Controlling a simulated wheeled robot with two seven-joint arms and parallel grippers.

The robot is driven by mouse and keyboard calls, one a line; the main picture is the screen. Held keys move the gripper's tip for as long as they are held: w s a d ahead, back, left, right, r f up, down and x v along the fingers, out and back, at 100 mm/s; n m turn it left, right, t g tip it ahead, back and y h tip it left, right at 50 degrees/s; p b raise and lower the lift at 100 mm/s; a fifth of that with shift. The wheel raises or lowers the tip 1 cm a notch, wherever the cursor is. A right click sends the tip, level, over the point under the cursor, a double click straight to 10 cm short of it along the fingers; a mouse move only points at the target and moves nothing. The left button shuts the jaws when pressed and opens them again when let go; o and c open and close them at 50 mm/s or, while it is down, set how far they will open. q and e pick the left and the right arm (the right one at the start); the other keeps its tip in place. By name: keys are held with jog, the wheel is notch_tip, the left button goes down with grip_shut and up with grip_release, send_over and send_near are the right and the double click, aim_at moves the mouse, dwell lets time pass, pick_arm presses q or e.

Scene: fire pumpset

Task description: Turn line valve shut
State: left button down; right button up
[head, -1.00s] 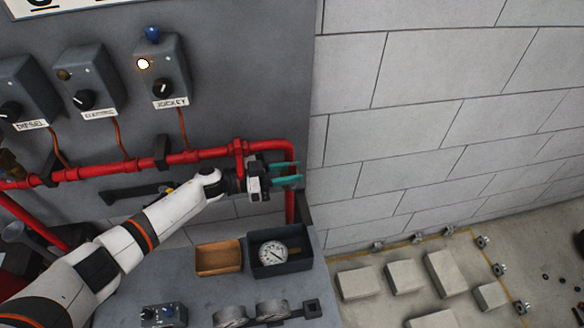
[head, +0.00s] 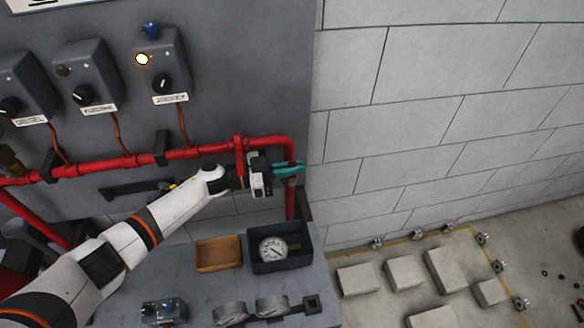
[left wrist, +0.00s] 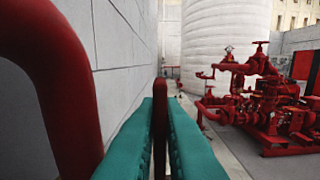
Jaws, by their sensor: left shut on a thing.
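My left gripper (head: 290,170) is at the right end of the red pipe, by its downward bend, with its teal fingers closed together. In the left wrist view the teal fingers (left wrist: 161,125) are shut on a dark red upright bar (left wrist: 160,112), which looks like the line valve's handle. The valve's body is hidden behind the gripper in the head view, so its turn position cannot be told. The red pipe (head: 205,153) runs along the grey panel and also shows large and close at the left of the wrist view (left wrist: 62,85). My right gripper is not in view.
Below the arm, a bench holds an orange-brown tray (head: 219,268) and a dark box (head: 300,262) with a gauge (head: 273,249). Control boxes (head: 160,65) hang above the pipe. A block wall (head: 430,110) stands close on the right.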

pick_arm(q)
jog(key=shift+s+a+f+t+h+b, duration=0.2)
jog(key=shift+a+h+b, duration=0.75)
jog(key=shift+b, duration=1.65)
jog(key=shift+s+a+f+t+h+b, duration=0.1)
jog(key=shift+a+f+t+h+b, duration=0.3)
jog(key=shift+h+b, duration=1.6)
jog(key=shift+s+a+f+t+h+b, duration=0.15)
jog(key=shift+a+h+b, duration=0.55)
jog(key=shift+b, duration=2.5)
jog(key=shift+a, duration=0.1)
jog(key=c, duration=1.5)
grip_release()
jog(key=shift+c, duration=0.2)
jog(key=s+a+f+b, duration=0.1)
jog(key=a+b, duration=0.1)
jog(key=a, duration=0.6)
jog(key=s+a+f+b, duration=0.1)
jog(key=s+a+b, duration=0.1)
jog(key=a, duration=0.6)
jog(key=shift+s+f+b, duration=0.15)
jog(key=shift+f+b, duration=0.25)
